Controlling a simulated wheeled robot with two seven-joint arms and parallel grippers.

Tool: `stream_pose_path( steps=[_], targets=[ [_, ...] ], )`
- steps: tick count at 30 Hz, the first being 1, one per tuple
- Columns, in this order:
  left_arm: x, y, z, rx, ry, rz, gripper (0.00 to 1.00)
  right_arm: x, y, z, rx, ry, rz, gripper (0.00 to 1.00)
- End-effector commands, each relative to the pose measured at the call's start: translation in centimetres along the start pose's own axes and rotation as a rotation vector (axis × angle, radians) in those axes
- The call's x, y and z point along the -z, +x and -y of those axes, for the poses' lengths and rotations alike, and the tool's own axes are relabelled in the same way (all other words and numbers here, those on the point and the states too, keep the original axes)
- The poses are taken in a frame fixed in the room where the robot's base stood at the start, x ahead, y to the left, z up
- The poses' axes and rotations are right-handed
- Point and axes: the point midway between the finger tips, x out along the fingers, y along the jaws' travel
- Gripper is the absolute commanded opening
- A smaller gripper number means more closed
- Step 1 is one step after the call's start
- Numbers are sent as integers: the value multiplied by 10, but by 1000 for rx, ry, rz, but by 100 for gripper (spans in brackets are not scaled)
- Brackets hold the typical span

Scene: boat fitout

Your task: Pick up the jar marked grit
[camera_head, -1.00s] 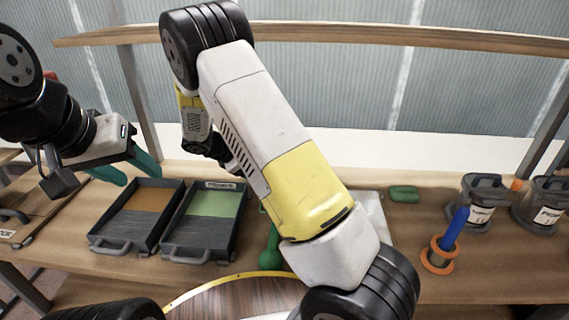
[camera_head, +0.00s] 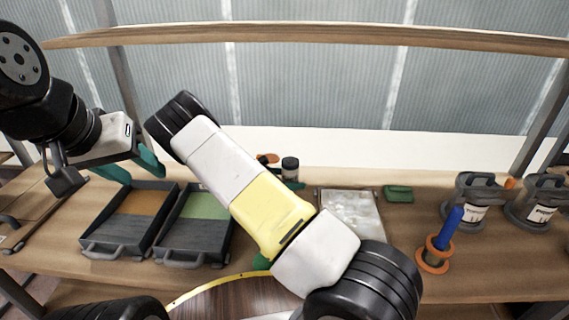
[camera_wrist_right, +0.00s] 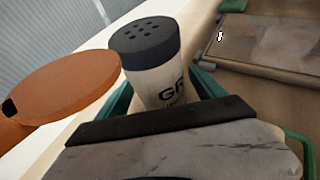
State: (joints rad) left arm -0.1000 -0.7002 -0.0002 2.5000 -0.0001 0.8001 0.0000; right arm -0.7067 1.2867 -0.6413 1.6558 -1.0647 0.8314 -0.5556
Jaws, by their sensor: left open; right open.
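The jar marked grit (camera_wrist_right: 160,80) has a dark perforated shaker cap and a pale body with "GR" readable in the right wrist view. It stands upright on the bench, and its dark cap also shows in the head view (camera_head: 290,163). My right gripper (camera_wrist_right: 165,98) is open, with its green fingers on either side of the jar. I cannot tell whether they touch it, and its lower part is hidden by the gripper's body. My left gripper (camera_head: 132,167) is open and empty above the trays at the left.
An orange object (camera_wrist_right: 65,88) stands close to the jar's left. Two dark trays (camera_head: 120,240) lie at the left. A clear-lidded case (camera_head: 350,215), a green block (camera_head: 398,194), an orange spool (camera_head: 434,257) and grey canisters (camera_head: 470,205) are to the right.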

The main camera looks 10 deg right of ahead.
Motion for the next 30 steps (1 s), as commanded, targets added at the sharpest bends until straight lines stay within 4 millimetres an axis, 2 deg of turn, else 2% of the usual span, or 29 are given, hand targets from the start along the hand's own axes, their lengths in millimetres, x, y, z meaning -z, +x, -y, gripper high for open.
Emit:
stream_pose_path(
  steps=[4, 11, 21, 30],
  targets=[
    [0, 0, 0, 0, 0, 0, 49, 6, 7, -1, -6, -3, 0, 79],
    [0, 0, 0, 0, 0, 0, 49, 6, 8, -1, -7, -2, -1, 79],
    [0, 0, 0, 0, 0, 0, 49, 6, 8, 0, -6, -2, -1, 13],
    [0, 0, 0, 0, 0, 0, 49, 0, 5, -1, -6, 1, 0, 13]
  ],
)
